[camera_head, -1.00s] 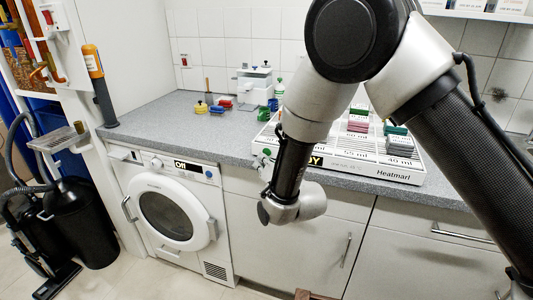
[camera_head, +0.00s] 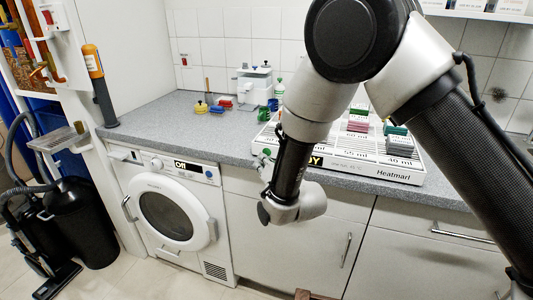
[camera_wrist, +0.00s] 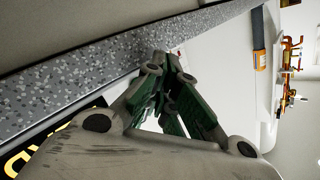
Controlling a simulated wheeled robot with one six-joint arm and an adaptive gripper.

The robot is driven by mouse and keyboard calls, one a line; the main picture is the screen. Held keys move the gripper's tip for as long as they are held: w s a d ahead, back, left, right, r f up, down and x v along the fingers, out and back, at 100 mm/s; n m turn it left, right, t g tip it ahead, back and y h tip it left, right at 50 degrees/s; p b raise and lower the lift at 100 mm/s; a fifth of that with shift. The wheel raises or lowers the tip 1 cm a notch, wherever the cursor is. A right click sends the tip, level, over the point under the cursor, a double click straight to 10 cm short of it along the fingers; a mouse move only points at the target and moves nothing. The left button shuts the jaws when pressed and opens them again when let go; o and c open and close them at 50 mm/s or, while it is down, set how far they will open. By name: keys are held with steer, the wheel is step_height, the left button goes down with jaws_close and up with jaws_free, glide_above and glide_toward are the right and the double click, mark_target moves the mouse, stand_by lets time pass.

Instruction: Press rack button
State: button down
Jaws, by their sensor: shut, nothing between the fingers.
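The white rack (camera_head: 408,176) marked "Heatmarl" lies on the grey counter, partly hidden behind my arm. Its display (camera_head: 315,161) shows only the yellow letters "DY" on black. In the wrist view, part of a black panel with yellow letters (camera_wrist: 17,162) shows at the lower left. Contact cannot be told.
Coloured blocks (camera_head: 358,126) sit on the rack. A white washing machine (camera_head: 165,210) reading "Off" is under the counter (camera_head: 160,125) at left. A white device (camera_head: 254,87) and small coloured items stand at the back. The counter's front left is clear.

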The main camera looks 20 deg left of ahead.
steer(key=shift+w, duration=0.15)
steer(key=shift+w, duration=0.25)
steer(key=shift+w, duration=0.25)
stand_by(0.5)
steer(key=shift+w+d+r, duration=0.15)
steer(key=shift+w+r, duration=0.05)
steer(key=shift+w, duration=0.2)
stand_by(0.5)
steer(key=shift+s, duration=0.1)
steer(key=shift+s+f, duration=0.2)
steer(key=shift+s, duration=0.55)
